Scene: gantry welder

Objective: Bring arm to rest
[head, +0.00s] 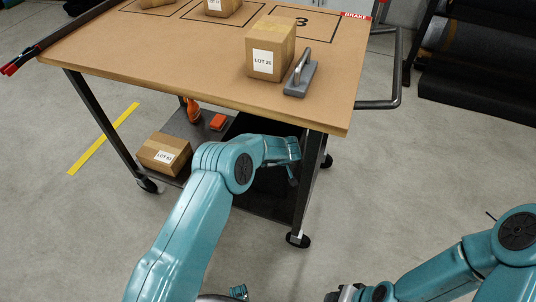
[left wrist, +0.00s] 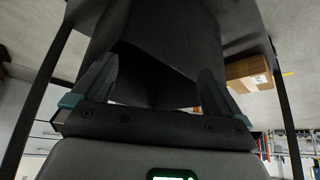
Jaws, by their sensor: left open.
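My left arm (head: 190,230) reaches forward from the bottom of the head view. Its teal wrist end (head: 282,150) is beside the cart's near right leg, below the tabletop edge. The fingers are hard to make out there. In the left wrist view, my left gripper (left wrist: 157,66) is open, its two dark fingers wide apart with nothing held between them. A dark surface lies behind them. My right arm (head: 440,275) is low at the bottom right of the head view. Its hand end is cut by the bottom edge, so its fingers cannot be judged.
A wheeled cart with a brown top (head: 180,60) stands ahead. On top are a LOT 26 box (head: 283,52), a grey handled block (head: 301,78) and other boxes. The lower shelf holds another box (head: 164,153) and orange items (head: 218,122). Floor is free at left.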

